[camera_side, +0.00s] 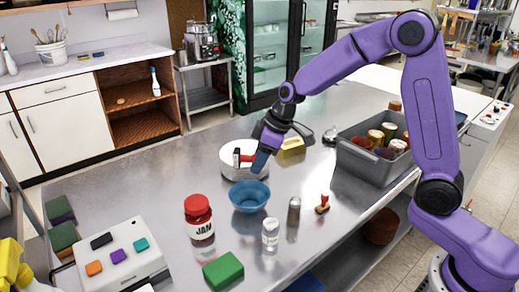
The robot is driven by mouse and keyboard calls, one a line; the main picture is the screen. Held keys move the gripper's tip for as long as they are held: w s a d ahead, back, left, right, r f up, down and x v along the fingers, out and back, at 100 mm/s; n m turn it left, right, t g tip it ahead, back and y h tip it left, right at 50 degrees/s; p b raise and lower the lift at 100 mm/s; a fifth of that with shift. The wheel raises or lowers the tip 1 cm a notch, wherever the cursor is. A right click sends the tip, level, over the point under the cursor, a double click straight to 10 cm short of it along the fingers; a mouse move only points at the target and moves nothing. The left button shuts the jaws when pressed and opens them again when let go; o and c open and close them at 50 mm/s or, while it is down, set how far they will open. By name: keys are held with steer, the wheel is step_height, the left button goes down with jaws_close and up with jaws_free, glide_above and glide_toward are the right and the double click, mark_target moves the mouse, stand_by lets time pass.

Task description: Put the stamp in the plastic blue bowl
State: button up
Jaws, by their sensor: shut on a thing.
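The blue bowl (249,197) stands upright on the metal counter, and its inside looks empty. A stamp (323,203) with a red handle and a brownish base stands on the counter to the right of the bowl, apart from my gripper. My gripper (256,162) is above and behind the bowl, in front of a round white thing (228,170). It is shut on a small red and dark thing (243,157), partly hidden by the fingers; I cannot tell exactly what it is.
A red-lidded jam jar (199,222), a small white-labelled bottle (270,234), a metal shaker (294,211) and a green block (223,270) stand near the bowl. A grey bin (360,165) with several cans is at right. A yellow thing (292,146) lies behind.

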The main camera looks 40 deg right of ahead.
glide_toward(259, 189)
steer(key=shift+s+a+f, duration=0.2)
steer(key=shift+a+f, duration=1.15)
steer(key=shift+f, duration=0.05)
steer(key=shift+s+a+f, duration=0.2)
steer(key=shift+a+f, duration=1.1)
steer(key=shift+f, duration=0.05)
steer(key=o, duration=1.1)
step_height(259, 189, up, 7)
